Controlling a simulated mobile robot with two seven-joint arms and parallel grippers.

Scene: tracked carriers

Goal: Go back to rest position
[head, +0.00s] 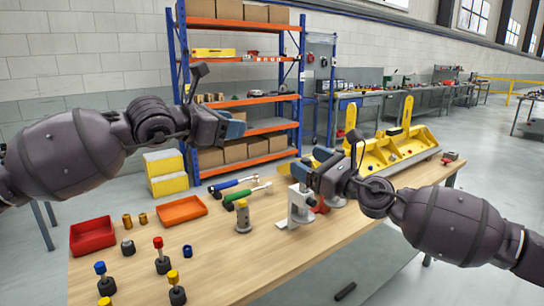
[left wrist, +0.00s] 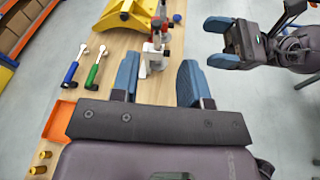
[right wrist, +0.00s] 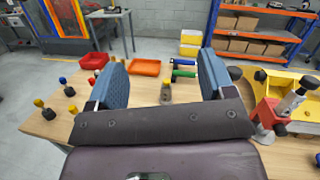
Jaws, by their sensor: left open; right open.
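My left gripper (head: 236,129) is raised at the back left, in front of the shelf rack and above the far side of the workbench (head: 240,262). In the left wrist view its blue fingers (left wrist: 158,80) stand apart with nothing between them. My right gripper (head: 306,170) is at the right of the bench, close to a white clamp-like stand (head: 298,205) in the picture; I cannot tell whether they touch. In the right wrist view its blue fingers (right wrist: 160,80) are spread, with no object held between them.
The bench holds a red tray (head: 93,236), an orange tray (head: 181,211), several colour-topped pegs (head: 159,255), blue- and green-handled tools (head: 243,194) and a large yellow fixture (head: 400,150). A shelf rack (head: 250,100) stands behind. The front middle of the bench is clear.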

